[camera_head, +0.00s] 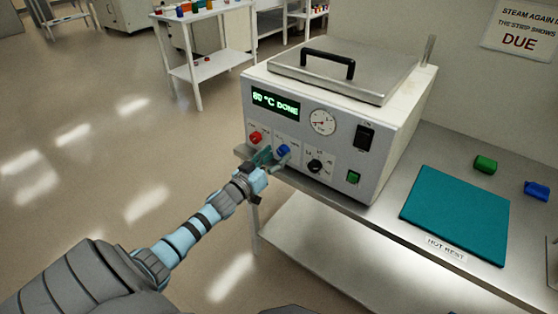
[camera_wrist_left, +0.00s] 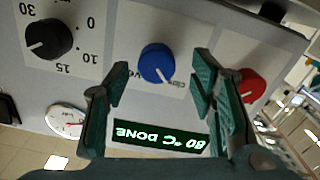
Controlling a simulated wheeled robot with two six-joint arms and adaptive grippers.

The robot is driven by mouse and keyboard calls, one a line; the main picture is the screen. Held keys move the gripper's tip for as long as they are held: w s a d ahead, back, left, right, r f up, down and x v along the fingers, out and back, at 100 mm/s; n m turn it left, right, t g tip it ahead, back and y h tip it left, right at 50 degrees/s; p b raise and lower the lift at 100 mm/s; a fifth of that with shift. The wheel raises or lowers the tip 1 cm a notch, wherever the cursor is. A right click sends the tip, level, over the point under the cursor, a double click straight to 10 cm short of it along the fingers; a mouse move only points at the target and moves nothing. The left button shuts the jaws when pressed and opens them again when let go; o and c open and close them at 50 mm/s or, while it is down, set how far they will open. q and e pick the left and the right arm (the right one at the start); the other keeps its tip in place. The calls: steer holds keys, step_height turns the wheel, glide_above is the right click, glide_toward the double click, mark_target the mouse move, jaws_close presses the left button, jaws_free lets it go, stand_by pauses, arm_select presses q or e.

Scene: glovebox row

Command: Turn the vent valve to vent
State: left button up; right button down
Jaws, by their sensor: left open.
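The blue knob (camera_head: 283,151) is on the lower front panel of the white steam unit (camera_head: 220,0), right of the red knob (camera_head: 256,138). My left gripper (camera_head: 268,158) is open at the panel, close to the blue knob. In the left wrist view, which is upside down, the blue knob (camera_wrist_left: 156,62) shows between the open fingers of my left gripper (camera_wrist_left: 162,78), with a gap on each side. Its white mark points to the lower right there. The red knob (camera_wrist_left: 251,84) is partly hidden by a finger. My right gripper is not in view.
The display (camera_head: 276,103) reads 80 °C DONE. A gauge (camera_head: 322,122), a black dial (camera_head: 315,166), a black switch (camera_head: 364,137) and a green button (camera_head: 353,177) share the panel. A teal mat (camera_head: 455,215) lies on the bench at right.

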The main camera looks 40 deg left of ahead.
arm_select(q)
steer(key=shift+w+r, duration=0.3)
steer(key=shift+w, duration=0.45)
steer(key=shift+w+d+f, duration=0.1)
steer(key=shift+w, duration=0.1)
steer(key=shift+c, duration=0.5)
steer(key=c, duration=1.1)
steer(key=shift+o, duration=0.3)
